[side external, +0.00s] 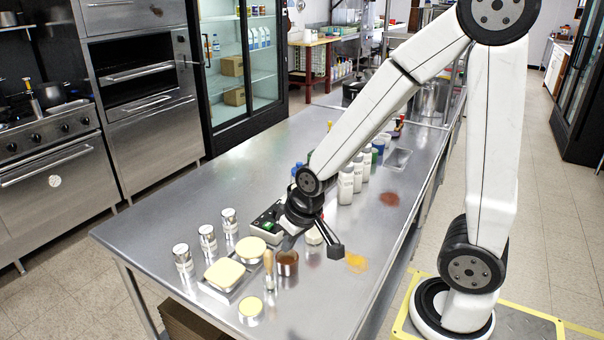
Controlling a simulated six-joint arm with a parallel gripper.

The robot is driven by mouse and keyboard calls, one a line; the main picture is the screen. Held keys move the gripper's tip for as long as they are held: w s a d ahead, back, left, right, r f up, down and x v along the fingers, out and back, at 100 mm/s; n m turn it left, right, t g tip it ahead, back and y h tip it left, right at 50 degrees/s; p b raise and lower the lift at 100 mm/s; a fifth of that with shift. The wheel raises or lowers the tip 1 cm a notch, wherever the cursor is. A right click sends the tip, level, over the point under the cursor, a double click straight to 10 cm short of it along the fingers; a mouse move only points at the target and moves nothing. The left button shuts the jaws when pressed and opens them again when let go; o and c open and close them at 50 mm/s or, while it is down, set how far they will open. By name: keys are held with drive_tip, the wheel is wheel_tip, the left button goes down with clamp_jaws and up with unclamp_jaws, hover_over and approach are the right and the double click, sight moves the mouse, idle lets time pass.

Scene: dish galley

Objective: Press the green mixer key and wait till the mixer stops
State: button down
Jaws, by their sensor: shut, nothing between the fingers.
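A small dark box (266,222) with a lit green key (268,227) stands on the steel counter, just left of my wrist. I take it for the mixer's control; the picture is too small to read its markings. My gripper (289,242) is low over the counter, right beside the box, with its fingers shut and empty. The wrist partly hides the box's right side. I cannot tell whether a fingertip touches the key. A brown-filled metal cup (287,264) stands just in front of the gripper. I cannot tell whether any mixer part is turning.
Pale yellow-topped containers (229,273) and several metal cans (183,258) stand at the front left. White bottles (346,186) stand behind the wrist. A yellow spill (356,263) and a reddish spill (389,199) mark the steel counter (180,215). Its left part is clear.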

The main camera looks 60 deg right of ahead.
drive_tip(key=w+d+m+t+h, duration=0.1)
drive_tip(key=w+d+m+t, duration=0.2)
drive_tip(key=w+d+m, duration=0.45)
drive_tip(key=r+m+t+h, duration=0.1)
drive_tip(key=m+t+h, duration=0.15)
drive_tip(key=m, duration=0.25)
hover_over(269, 226)
drive_tip(key=shift+r+n+g+h, duration=0.15)
drive_tip(key=shift+n+g+h, duration=0.1)
drive_tip(key=shift+g, duration=0.2)
drive_tip(key=shift+f, duration=4.4)
drive_tip(key=shift+f, duration=0.9)
drive_tip(key=shift+r, duration=0.9)
